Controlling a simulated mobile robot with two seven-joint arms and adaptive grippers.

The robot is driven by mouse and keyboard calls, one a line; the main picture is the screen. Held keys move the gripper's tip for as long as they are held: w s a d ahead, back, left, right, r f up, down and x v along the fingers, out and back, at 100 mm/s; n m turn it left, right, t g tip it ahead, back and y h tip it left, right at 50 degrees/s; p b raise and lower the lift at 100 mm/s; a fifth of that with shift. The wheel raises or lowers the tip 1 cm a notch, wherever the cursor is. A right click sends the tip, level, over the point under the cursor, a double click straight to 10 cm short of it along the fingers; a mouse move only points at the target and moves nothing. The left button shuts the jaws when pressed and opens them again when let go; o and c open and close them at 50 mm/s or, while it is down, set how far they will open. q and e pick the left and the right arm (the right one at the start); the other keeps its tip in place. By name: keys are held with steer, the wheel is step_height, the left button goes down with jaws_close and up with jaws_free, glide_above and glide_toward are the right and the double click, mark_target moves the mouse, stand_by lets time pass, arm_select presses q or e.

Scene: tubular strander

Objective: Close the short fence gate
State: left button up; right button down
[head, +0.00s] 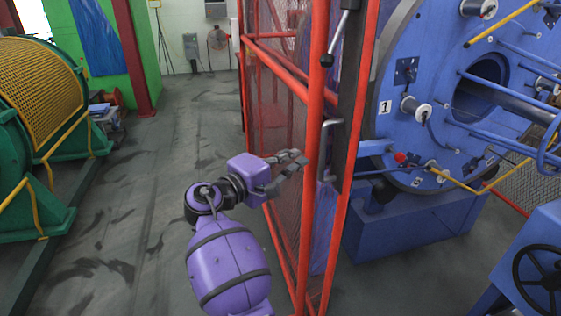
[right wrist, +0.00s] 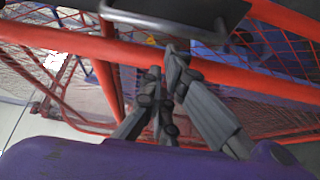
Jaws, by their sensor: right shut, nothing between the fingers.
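The short fence gate (head: 280,130) is a red tube frame with mesh, in the middle of the head view beside the blue strander. A grey handle (head: 325,150) sits on its near edge; a grey bar (right wrist: 165,22) also crosses the top of the right wrist view. My right gripper (head: 298,160) is at the gate's near edge, left of the handle. In the right wrist view its fingers (right wrist: 168,75) are shut and empty, close to a red tube (right wrist: 210,70). I cannot tell whether they touch it. My left gripper is not in view.
The blue strander disc (head: 400,75) stands right of the gate. A handwheel (head: 540,275) is at the lower right. A green machine with a yellow guard (head: 40,85) stands at the left. The grey floor aisle (head: 190,120) between is clear.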

steer(key=x, duration=0.4)
steer(key=shift+w+d, duration=0.1)
steer(key=shift+w, duration=0.05)
